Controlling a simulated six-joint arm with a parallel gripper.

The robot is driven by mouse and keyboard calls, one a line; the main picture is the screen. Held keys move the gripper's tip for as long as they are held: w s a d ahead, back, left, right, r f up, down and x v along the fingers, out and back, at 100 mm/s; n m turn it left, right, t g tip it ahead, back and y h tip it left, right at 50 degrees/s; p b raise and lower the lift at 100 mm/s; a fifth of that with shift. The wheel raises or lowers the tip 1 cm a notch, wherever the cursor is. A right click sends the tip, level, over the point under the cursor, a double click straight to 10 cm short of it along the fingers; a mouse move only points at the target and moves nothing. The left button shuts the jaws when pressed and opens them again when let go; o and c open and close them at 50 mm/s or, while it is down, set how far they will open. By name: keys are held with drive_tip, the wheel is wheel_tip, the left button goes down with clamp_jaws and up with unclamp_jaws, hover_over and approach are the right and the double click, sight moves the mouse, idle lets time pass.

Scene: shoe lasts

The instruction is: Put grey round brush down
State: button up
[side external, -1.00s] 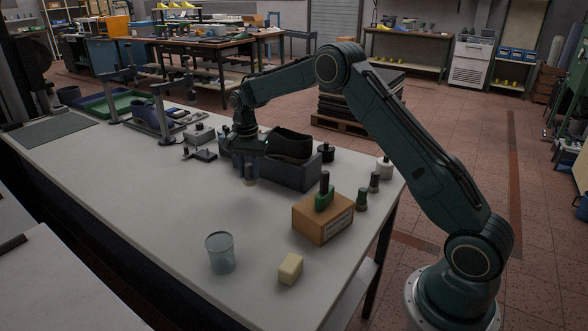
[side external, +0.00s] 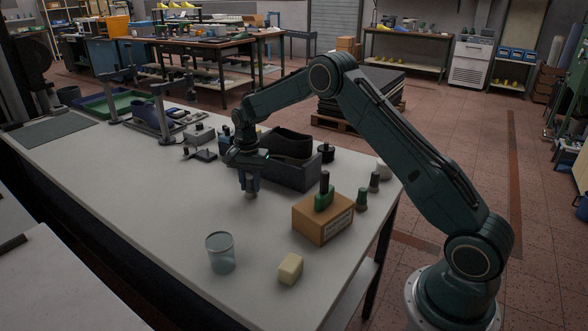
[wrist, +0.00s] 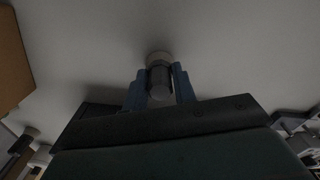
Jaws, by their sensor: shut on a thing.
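My gripper (side external: 250,183) is shut on the grey round brush (side external: 251,195), in front of the dark grey box in the side external view. The brush hangs upright below the fingers, its lower end at or just above the white tabletop (side external: 185,220); I cannot tell if it touches. In the wrist view the brush (wrist: 160,78) sits between the two blue fingers (wrist: 158,88), its pale head toward the table.
A cardboard box (side external: 323,218) bears a green-based brush (side external: 325,197). A clear cup (side external: 220,253) and a cream block (side external: 290,268) stand in front.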

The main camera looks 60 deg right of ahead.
sight(250, 178)
drive_tip(key=o, duration=1)
drive_tip(key=shift+f, duration=0.1)
drive_tip(key=shift+c, duration=0.2)
wheel_tip(250, 178, up, 12)
drive_tip(key=shift+r, duration=0.2)
